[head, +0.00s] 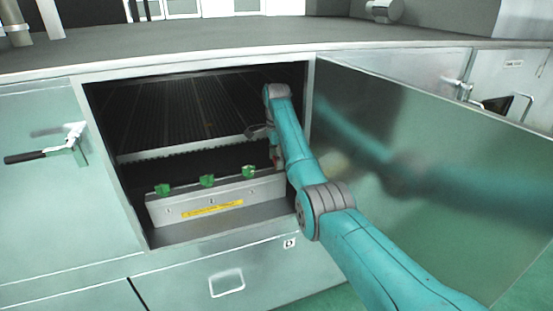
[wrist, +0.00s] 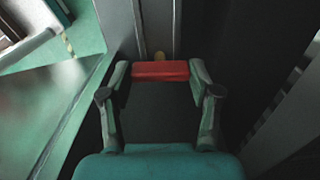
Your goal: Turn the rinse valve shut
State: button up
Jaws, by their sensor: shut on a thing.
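In the wrist view my gripper (wrist: 160,73) is shut on a red handle (wrist: 160,70), with one finger at each end of it. The handle lies crosswise in this picture. A small brass-coloured part (wrist: 158,56) shows just behind it. In the head view my gripper (head: 272,147) is inside the open cabinet, at the right end of a grey metal box (head: 165,212). My arm hides most of the gripper and the handle there. No label naming the rinse valve is readable.
Green knobs (head: 207,181) stand in a row on the box, left of my gripper, above a yellow label (head: 212,208). The open cabinet door (head: 450,150) stands close to the right of my arm. The cabinet's right frame edge (head: 309,100) is beside my arm.

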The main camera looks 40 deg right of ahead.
jog(key=o, duration=1.1)
jog(key=shift+o, duration=0.2)
jog(key=shift+n, duration=0.3)
